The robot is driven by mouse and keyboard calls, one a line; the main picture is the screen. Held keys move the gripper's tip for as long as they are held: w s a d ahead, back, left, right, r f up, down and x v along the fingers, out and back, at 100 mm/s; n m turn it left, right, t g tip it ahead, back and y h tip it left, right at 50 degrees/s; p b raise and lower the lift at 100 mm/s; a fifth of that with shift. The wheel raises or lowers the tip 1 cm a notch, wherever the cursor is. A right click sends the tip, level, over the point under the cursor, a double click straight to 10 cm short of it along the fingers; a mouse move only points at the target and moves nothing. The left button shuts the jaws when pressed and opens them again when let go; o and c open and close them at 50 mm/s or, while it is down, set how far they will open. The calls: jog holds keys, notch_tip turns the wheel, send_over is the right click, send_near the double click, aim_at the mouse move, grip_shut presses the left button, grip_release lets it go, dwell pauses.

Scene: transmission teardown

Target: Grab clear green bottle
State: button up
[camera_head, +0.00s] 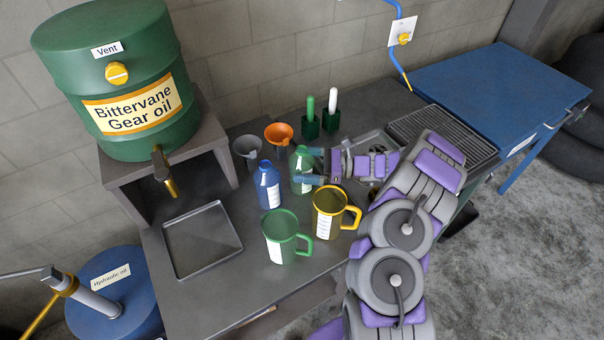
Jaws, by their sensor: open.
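The clear green bottle (301,165) stands upright on the grey bench, behind the yellow jug and right of the blue bottle. My gripper (314,166) reaches in from the right with its jaws open. One finger shows near the bottle's shoulder and the other lower at its right side. The bottle appears to be at or between the fingertips; I cannot tell whether they touch it. The yellow jug hides part of the bottle's lower right.
The blue bottle (267,186), green jug (281,238) and yellow jug (329,211) stand close by. Grey (246,150) and orange (278,134) funnels are behind. An empty tray (202,241) lies left. Brushes in green holders (310,125) stand at the back.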

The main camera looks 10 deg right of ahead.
jog(key=shift+w+a, duration=0.2)
jog(key=shift+a, duration=0.4)
jog(key=shift+c, duration=0.3)
jog(key=shift+d, duration=0.1)
jog(key=c, duration=0.8)
